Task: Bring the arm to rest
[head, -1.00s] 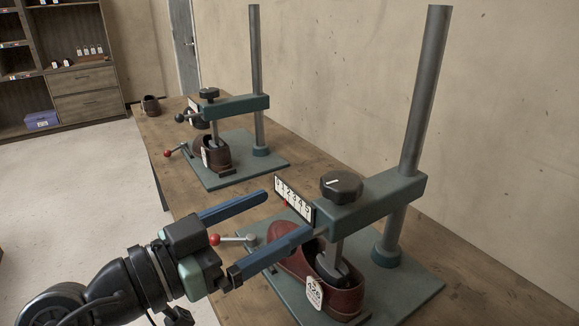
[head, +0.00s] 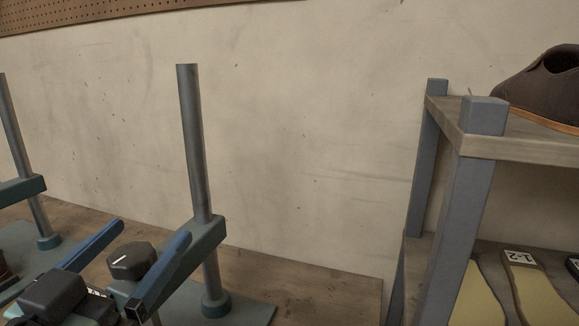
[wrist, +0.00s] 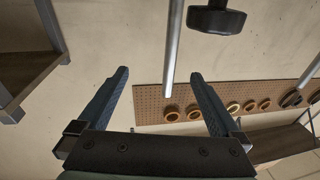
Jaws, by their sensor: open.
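My gripper (head: 140,262) is at the lower left of the head view, its two blue fingers spread wide with nothing between them. In the wrist view my gripper (wrist: 158,84) is also open and empty, facing the wall. In the head view it overlaps the nearer press, whose black knob (head: 132,261) shows between the fingers. The teal press arm (head: 207,240) and grey post (head: 190,140) stand just right of it. I cannot tell whether gripper and press touch. A black knob (wrist: 216,19) hangs at the top of the wrist view.
A second press post (head: 18,150) stands at the far left. At right, a shelf rack (head: 465,190) holds a brown shoe (head: 545,85) above and sole-shaped pieces (head: 533,290) below. A pegboard (wrist: 150,100) with several rings shows in the wrist view. Bare bench (head: 320,285) lies between press and rack.

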